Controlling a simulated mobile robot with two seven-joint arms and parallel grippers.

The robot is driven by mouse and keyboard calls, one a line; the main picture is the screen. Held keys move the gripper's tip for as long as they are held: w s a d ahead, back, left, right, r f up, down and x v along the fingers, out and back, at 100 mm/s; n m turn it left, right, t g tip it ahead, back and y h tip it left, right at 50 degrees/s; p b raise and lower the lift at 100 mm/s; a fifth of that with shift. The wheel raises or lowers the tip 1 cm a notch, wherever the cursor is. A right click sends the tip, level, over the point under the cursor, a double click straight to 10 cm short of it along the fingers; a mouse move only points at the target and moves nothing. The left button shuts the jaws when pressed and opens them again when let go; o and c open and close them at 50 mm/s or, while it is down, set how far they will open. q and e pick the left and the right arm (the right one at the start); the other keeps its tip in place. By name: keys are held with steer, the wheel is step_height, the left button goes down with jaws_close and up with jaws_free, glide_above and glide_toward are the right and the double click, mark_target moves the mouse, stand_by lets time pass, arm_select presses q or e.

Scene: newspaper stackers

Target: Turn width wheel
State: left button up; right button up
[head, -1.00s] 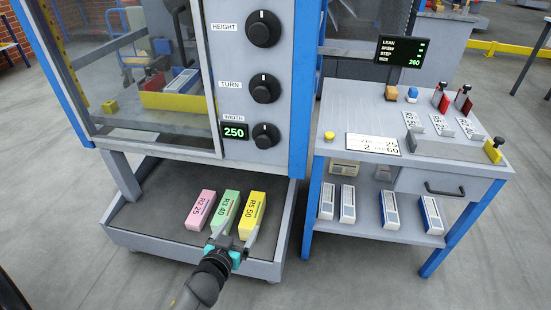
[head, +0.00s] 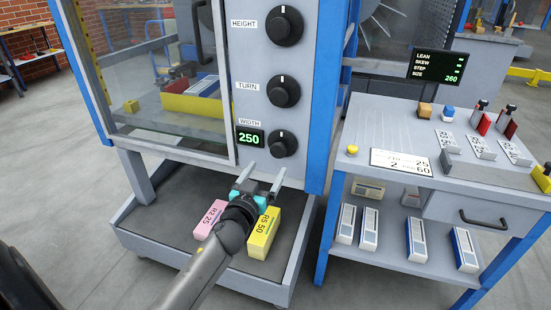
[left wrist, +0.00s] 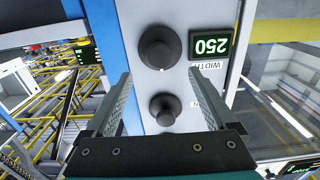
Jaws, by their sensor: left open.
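The black width wheel (head: 283,143) is on the grey panel, beside a green display (head: 250,136) reading 250. Its white mark points up in the head view. My left gripper (head: 261,175) is open and empty, just below and left of the wheel, fingers toward the panel. In the left wrist view, which shows the panel upside down, the width wheel (left wrist: 160,47) lies ahead of the open fingers (left wrist: 160,78). It is apart from them as far as I can tell. My right gripper is not in view.
The turn wheel (head: 284,94) and height wheel (head: 284,26) are above on the same panel. A pink block (head: 210,220) and yellow block (head: 263,233) lie on the tray below. A control desk (head: 400,130) stands to the right.

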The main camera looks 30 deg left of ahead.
mark_target(277, 152)
arm_select(q)
steer(key=b+x, duration=0.1)
steer(key=x, duration=0.5)
steer(key=shift+w+a, duration=0.1)
steer(key=shift+b+x, duration=0.45)
steer(key=shift+x, duration=0.45)
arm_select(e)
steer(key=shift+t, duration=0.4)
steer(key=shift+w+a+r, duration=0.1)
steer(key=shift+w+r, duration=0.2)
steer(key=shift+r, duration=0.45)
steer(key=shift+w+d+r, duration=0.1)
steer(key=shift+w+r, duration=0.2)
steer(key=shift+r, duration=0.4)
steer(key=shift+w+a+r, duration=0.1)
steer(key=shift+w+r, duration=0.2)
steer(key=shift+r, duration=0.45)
arm_select(q)
steer(key=c, duration=1.4)
